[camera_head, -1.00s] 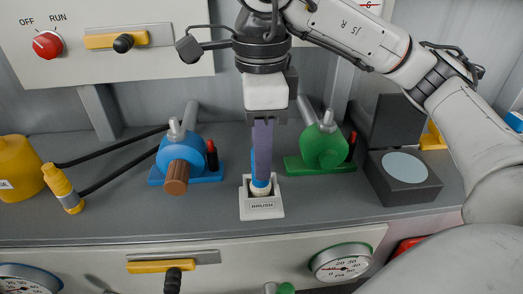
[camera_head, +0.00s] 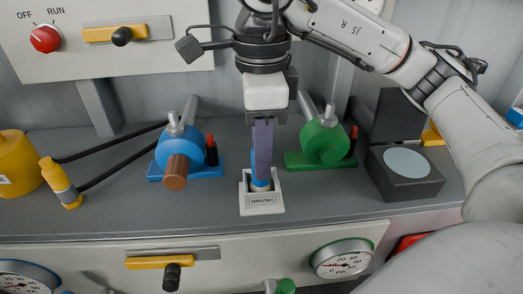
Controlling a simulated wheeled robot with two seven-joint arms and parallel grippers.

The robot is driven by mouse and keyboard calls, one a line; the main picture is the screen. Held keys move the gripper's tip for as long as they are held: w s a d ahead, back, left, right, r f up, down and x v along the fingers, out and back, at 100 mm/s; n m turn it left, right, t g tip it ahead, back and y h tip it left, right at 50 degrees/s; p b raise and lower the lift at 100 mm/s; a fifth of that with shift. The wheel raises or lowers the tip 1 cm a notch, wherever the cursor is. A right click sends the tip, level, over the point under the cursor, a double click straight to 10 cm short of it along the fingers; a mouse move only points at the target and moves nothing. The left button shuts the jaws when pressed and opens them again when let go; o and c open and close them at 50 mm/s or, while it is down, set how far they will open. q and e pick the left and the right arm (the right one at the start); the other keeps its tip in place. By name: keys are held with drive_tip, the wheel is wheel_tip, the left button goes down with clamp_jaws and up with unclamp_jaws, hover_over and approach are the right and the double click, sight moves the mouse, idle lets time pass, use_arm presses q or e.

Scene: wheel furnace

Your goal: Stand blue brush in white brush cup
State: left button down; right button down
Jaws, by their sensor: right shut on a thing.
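The white brush cup (camera_head: 262,206) stands on the grey bench, with a dark label on its front. The blue brush (camera_head: 260,184) is upright, its lower end at the cup's opening. Its upper part is mostly hidden behind the purple fingers of my right gripper (camera_head: 263,150). My right gripper points straight down above the cup and is shut on the brush. How deep the brush sits in the cup is hard to tell. My left gripper is not in view.
A blue valve (camera_head: 180,146) with a brown handle stands left of the cup, and a green valve (camera_head: 324,146) stands right of it. A dark grey box (camera_head: 404,178) with its lid up is further right.

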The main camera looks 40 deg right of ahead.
drive_tip(key=shift+f, duration=0.15)
drive_tip(key=c, duration=0.9)
unclamp_jaws()
